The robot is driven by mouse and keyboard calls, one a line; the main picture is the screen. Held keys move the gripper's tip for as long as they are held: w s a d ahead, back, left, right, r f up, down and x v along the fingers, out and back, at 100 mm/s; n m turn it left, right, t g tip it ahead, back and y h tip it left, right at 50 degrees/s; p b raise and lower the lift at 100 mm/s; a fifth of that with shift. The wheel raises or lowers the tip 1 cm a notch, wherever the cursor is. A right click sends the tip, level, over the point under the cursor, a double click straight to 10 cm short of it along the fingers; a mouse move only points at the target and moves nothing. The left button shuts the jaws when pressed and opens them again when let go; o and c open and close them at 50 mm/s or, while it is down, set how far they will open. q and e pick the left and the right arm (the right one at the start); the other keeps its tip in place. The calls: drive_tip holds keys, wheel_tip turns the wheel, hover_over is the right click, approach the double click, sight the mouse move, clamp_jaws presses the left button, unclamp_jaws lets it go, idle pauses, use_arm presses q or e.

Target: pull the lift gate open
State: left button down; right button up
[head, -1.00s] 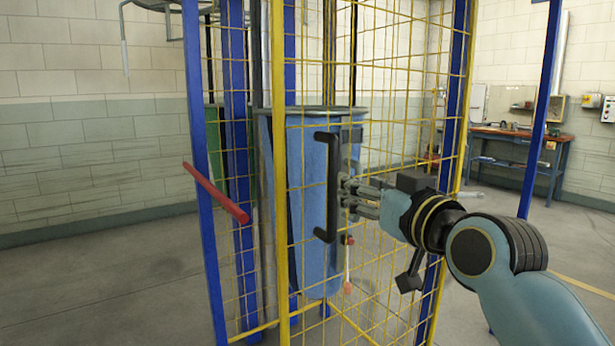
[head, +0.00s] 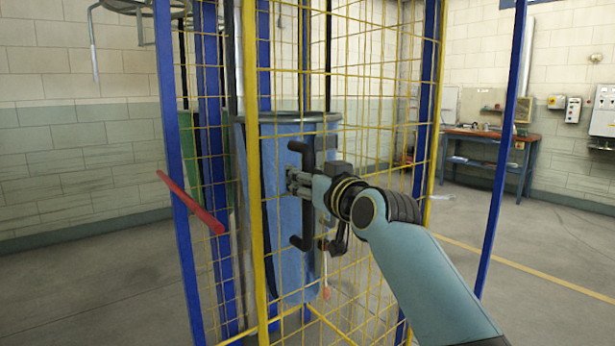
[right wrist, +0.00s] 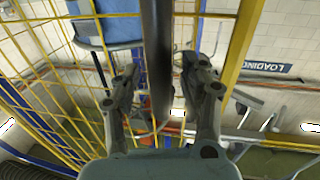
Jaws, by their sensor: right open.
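The gate (head: 355,75) is a yellow wire mesh panel with a yellow frame edge, standing in front of a blue sling bag (head: 285,250). It looks closed. Its black upright handle (head: 309,218) is at the middle of the head view, partly hidden by my gripper. In the right wrist view the handle (right wrist: 157,50) runs down between the fingers. My right gripper (head: 296,183) is at the handle's middle; in the right wrist view its open fingers (right wrist: 158,75) stand on either side of the bar, apart from it. My left gripper is not in view.
A red bar (head: 190,202) sticks out from the blue post (head: 178,150) left of the gate. A workbench (head: 490,150) stands against the back wall at right. The floor (head: 90,290) at left is clear.

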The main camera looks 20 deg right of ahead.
clamp_jaws()
drive_tip(key=shift+w+f, duration=0.1)
drive_tip(key=shift+f, duration=0.05)
idle(0.4)
